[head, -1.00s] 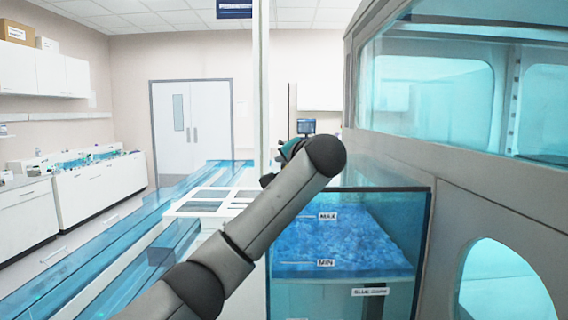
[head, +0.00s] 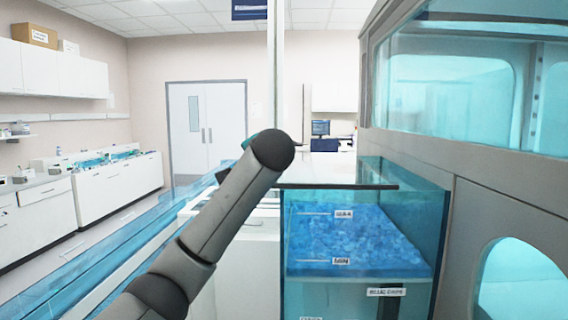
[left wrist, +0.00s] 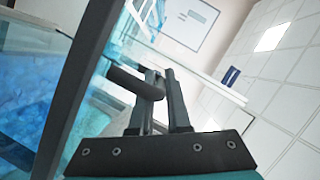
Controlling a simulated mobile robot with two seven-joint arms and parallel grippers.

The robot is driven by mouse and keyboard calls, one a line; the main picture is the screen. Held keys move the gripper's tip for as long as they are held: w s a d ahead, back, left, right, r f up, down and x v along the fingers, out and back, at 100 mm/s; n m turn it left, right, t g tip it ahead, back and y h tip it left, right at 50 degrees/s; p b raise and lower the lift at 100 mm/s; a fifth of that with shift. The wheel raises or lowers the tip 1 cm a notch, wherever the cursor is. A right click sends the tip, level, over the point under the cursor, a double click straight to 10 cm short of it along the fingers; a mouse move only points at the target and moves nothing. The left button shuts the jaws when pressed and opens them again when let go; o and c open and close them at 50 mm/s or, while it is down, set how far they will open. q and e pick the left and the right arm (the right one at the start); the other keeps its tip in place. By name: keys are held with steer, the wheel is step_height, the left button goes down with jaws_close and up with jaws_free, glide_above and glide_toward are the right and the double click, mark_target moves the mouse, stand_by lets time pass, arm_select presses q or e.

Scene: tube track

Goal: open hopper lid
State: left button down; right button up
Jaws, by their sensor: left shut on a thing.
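The hopper (head: 350,285) is a clear blue box in front of me, holding blue caps (head: 350,235) between its MAX and MIN marks. Its lid shows as a dark-edged flat panel (head: 335,187) on top. The lid lies level and sits shifted left, its left end past the hopper's left wall and its right end short of the right wall. My left gripper (left wrist: 160,88) is shut on a dark bar-like handle (left wrist: 132,82) in the left wrist view. In the head view my own arm hides that gripper. My right gripper is not in view.
A large grey machine (head: 405,150) with teal windows stands close on the right. A pale upright post (head: 275,70) rises behind my arm. Clear blue track (head: 110,265) runs along the left, with white cabinets (head: 120,190) beyond it.

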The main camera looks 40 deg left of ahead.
arm_select(q)
steer(key=s+a, duration=0.4)
steer(key=a, duration=0.3)
steer(key=shift+s+a+b, duration=0.2)
steer(key=shift+s+b, duration=0.1)
steer(key=c, duration=0.9)
jaws_free()
steer(key=shift+p+v, duration=2.55)
steer(key=shift+v, duration=5.1)
steer(key=shift+w, duration=0.1)
